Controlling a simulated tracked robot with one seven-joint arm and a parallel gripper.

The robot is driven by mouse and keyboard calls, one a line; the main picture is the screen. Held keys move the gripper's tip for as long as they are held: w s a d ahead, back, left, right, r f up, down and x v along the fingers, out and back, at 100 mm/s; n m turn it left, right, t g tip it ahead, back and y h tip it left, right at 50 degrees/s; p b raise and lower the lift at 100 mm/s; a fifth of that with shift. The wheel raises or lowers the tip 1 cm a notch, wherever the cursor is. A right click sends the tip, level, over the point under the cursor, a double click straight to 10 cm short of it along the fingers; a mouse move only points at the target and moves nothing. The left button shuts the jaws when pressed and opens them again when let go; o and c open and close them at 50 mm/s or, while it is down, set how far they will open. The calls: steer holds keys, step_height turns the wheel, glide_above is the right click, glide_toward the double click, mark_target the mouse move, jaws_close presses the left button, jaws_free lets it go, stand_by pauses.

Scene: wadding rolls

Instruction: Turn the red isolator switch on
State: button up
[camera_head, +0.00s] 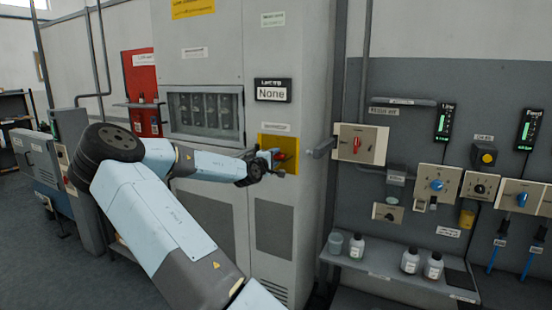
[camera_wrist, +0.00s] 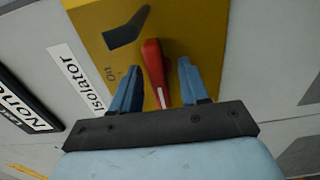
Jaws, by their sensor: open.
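The red isolator switch handle (camera_wrist: 153,68) stands on a yellow plate (camera_wrist: 210,25) in the wrist view, with a dark shape and the word "On" on the plate. My gripper (camera_wrist: 160,68) is open, its two blue fingers on either side of the handle. A gap shows between the handle and the right finger; the left finger is closer, and I cannot tell if it touches. In the head view my gripper (camera_head: 272,158) is at the yellow plate (camera_head: 291,143) on the grey cabinet's front. It partly hides the red handle (camera_head: 282,157).
An "Isolator" label (camera_wrist: 78,78) and a "None" display (camera_wrist: 22,105) are beside the plate. A shelf (camera_head: 385,262) with bottles is lower right.

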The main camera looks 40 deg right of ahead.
steer(key=shift+w+d, duration=0.15)
steer(key=shift+d, duration=0.25)
